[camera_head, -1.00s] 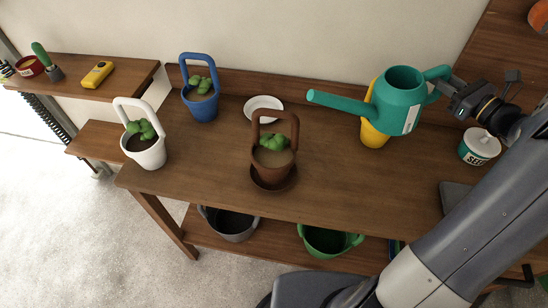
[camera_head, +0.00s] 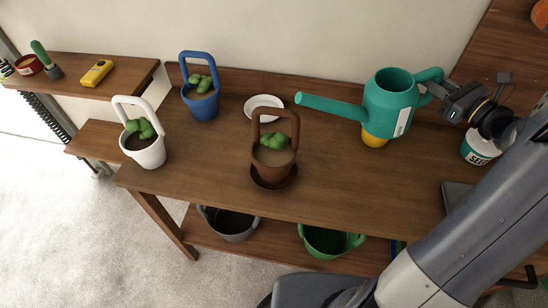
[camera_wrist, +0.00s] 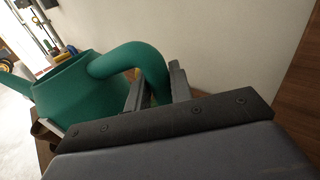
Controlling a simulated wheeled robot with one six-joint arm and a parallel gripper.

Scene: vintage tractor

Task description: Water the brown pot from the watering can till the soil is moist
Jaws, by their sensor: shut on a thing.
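The teal watering can (camera_head: 388,104) is held above the right part of the wooden table, upright or nearly so, with its spout (camera_head: 330,106) pointing left. My gripper (camera_head: 447,95) is shut on its handle; in the wrist view my gripper (camera_wrist: 158,88) grips the handle beside the green body of the can (camera_wrist: 82,90). The brown pot (camera_head: 272,170) stands on a brown saucer at the middle of the table, with a green plant and brownish soil. The spout tip is to the right of and above the pot's handle. No water is seen.
A white pot (camera_head: 146,152) and a blue pot (camera_head: 202,104) stand at left. A white saucer (camera_head: 264,102) lies behind the brown pot. A yellow object (camera_head: 374,138) is partly hidden behind the can. A seed tin (camera_head: 478,150) stands near my arm.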

